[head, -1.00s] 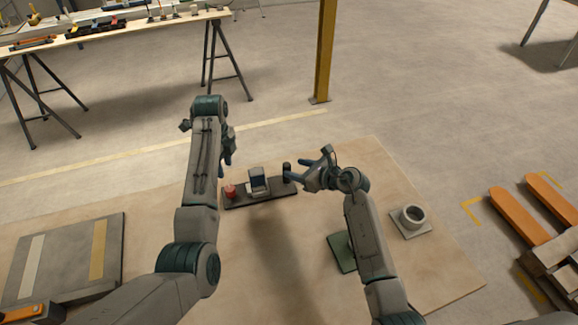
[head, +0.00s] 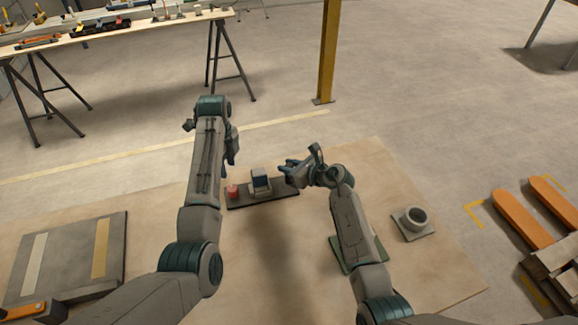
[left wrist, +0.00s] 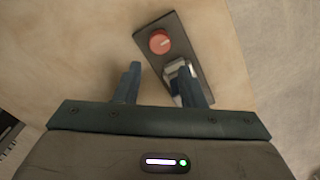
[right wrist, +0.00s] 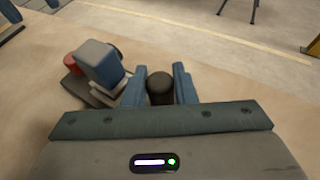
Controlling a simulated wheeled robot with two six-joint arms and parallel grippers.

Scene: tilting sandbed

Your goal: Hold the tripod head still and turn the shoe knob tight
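The tripod head is a grey block with a blue face (head: 260,181) on a dark base plate (head: 262,200); it also shows in the right wrist view (right wrist: 100,62). A red knob (left wrist: 160,41) with a pale mark sits at the plate's left end. A black post (right wrist: 160,88) stands at the other end, hidden behind my right gripper in the head view. My right gripper (right wrist: 159,75) has its fingers on both sides of the post, with no clear gap. My left gripper (left wrist: 160,82) is open and empty above the plate, apart from the knob; its right finger partly covers the block.
A grey ring on a square plate (head: 415,222) lies to the right. A green plate (head: 343,258) is partly under my right arm. A large striped pad (head: 68,258) lies left. Orange forks (head: 521,215) stand far right. Bare board surrounds the base plate.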

